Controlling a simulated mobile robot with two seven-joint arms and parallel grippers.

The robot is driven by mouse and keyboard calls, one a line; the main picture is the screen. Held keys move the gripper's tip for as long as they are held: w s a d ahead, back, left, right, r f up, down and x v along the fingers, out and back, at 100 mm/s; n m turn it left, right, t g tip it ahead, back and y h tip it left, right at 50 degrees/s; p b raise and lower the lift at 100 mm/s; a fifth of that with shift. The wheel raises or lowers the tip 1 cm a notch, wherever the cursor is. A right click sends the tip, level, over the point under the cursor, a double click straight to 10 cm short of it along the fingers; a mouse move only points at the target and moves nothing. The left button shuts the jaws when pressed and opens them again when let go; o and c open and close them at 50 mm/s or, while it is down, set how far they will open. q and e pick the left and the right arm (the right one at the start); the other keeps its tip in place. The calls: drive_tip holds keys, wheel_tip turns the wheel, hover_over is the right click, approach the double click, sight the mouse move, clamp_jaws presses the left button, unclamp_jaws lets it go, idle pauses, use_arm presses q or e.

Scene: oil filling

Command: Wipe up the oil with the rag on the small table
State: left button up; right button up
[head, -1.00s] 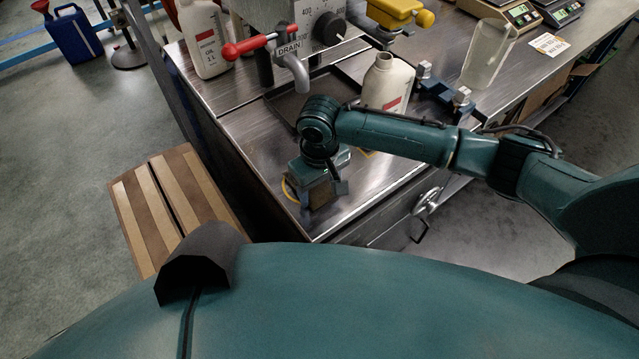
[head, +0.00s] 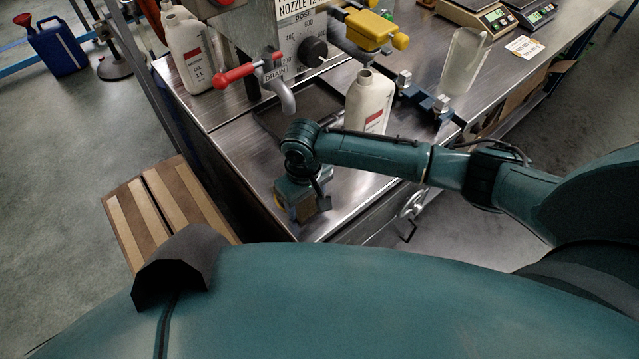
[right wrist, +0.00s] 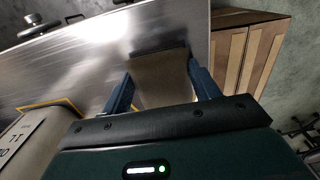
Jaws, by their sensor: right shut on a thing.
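My right gripper (head: 304,208) is low over the near corner of the steel bench top (head: 355,190). It is shut on a brown, cloth-like piece, seen between its two fingers in the right wrist view (right wrist: 162,78); this looks like the rag (right wrist: 160,85). The piece is at or just above the metal; I cannot tell whether it touches. No oil puddle can be made out; the arm hides part of the bench top, and glare covers some of the metal. The small slatted wooden table (head: 150,205) stands left of the bench with a bare top. My left gripper is not in view.
A white oil bottle (head: 368,105) stands behind my forearm, near a dark tray (head: 300,112) under the drain spout (head: 285,98). Another bottle (head: 190,55), a clear beaker (head: 465,62) and scales (head: 490,12) stand farther back. A crank wheel (head: 412,205) sticks out from the bench front.

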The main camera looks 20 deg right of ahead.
drive_tip(key=shift+s+a, duration=0.25)
drive_tip(key=shift+a, duration=0.4)
drive_tip(key=shift+s+a, duration=0.2)
drive_tip(key=shift+a, duration=0.4)
drive_tip(key=d, duration=0.5)
drive_tip(key=w+d, duration=0.1)
drive_tip(key=d, duration=0.2)
drive_tip(key=shift+d, duration=0.35)
drive_tip(key=s+a, duration=0.1)
drive_tip(key=a, duration=0.1)
drive_tip(key=s+a, duration=0.1)
drive_tip(key=a, duration=0.2)
drive_tip(key=s+a, duration=0.1)
drive_tip(key=a, duration=0.2)
drive_tip(key=w+d, duration=0.1)
drive_tip(key=d, duration=0.1)
drive_tip(key=w+d, duration=0.2)
drive_tip(key=d, duration=0.1)
drive_tip(key=w+d, duration=0.2)
drive_tip(key=shift+d, duration=0.15)
drive_tip(key=s+a, duration=0.1)
drive_tip(key=a, duration=0.1)
drive_tip(key=s+a, duration=0.1)
drive_tip(key=a, duration=0.2)
drive_tip(key=s+a, duration=0.1)
drive_tip(key=a, duration=0.2)
drive_tip(key=shift+w+d, duration=0.3)
drive_tip(key=shift+d, duration=0.55)
drive_tip(key=shift+w+d, duration=0.3)
drive_tip(key=shift+d, duration=0.55)
